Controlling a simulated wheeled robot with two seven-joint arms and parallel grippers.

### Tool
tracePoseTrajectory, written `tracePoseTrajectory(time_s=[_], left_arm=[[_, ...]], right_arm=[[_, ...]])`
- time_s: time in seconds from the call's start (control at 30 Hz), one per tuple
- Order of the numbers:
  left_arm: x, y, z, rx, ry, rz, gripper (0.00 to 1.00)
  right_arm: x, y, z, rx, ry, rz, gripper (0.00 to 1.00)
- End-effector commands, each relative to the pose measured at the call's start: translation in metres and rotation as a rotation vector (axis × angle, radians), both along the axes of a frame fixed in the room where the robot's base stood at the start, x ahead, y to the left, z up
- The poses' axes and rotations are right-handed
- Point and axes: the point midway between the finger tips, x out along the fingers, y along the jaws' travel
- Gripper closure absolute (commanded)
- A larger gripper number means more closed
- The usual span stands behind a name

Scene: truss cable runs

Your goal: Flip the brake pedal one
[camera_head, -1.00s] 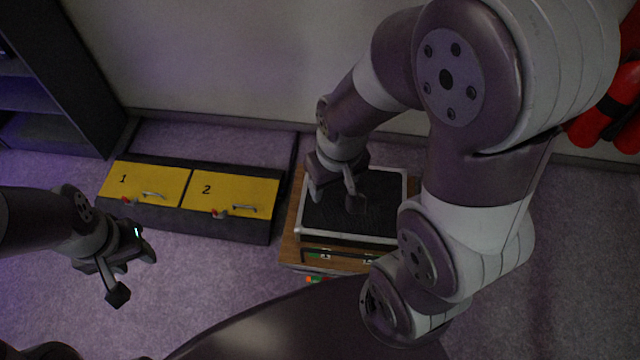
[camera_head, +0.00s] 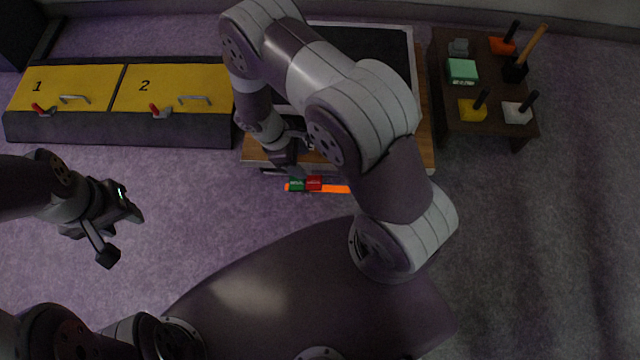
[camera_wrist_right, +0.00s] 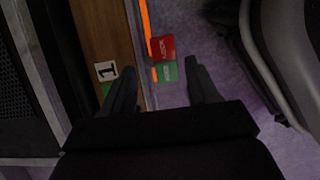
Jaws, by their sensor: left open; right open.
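A pedal with a red tab (camera_head: 314,183) and a green tab (camera_head: 297,184) sits on an orange bar (camera_head: 337,189) at the front edge of the wooden cart (camera_head: 427,120). In the right wrist view the red tab (camera_wrist_right: 162,48) and green tab (camera_wrist_right: 166,72) lie between my fingers, which do not visibly touch them. A white label "1" (camera_wrist_right: 106,71) is on the wood beside them. My right gripper (camera_wrist_right: 160,68) is open; in the head view it is over the cart's front edge, partly hidden by my arm. My left gripper (camera_head: 122,235) is open and empty over the carpet.
A black case (camera_head: 375,45) lies on the cart. Left stands a low box with yellow lids 1 (camera_head: 62,85) and 2 (camera_head: 170,85). Right, a dark table (camera_head: 450,100) holds several coloured blocks and handled tools. Carpet in front is partly clear.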

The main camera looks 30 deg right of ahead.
Motion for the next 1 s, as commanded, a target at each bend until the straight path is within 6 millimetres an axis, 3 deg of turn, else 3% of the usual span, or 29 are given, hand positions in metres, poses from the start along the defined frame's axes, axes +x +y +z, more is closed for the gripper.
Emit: tracePoseTrajectory(time_s=[0.2,0.4,0.6,0.87,1.0], left_arm=[[-0.001,0.0,-0.043,0.0,0.003,0.0,0.56],[-0.001,0.0,-0.074,0.0,0.003,0.0,0.56],[-0.001,0.0,-0.085,0.0,0.003,0.0,0.56],[-0.001,0.0,-0.084,0.0,0.003,0.0,0.56],[-0.001,0.0,-0.084,0.0,0.003,0.0,0.56]], right_arm=[[-0.013,-0.016,-0.056,0.0,0.008,-0.003,0.4],[-0.021,-0.031,-0.097,0.002,0.004,-0.004,0.4],[-0.026,-0.039,-0.113,0.002,0.004,-0.005,0.4],[-0.026,-0.039,-0.112,0.003,0.002,-0.005,0.4],[-0.026,-0.039,-0.112,0.003,0.003,-0.005,0.82]])
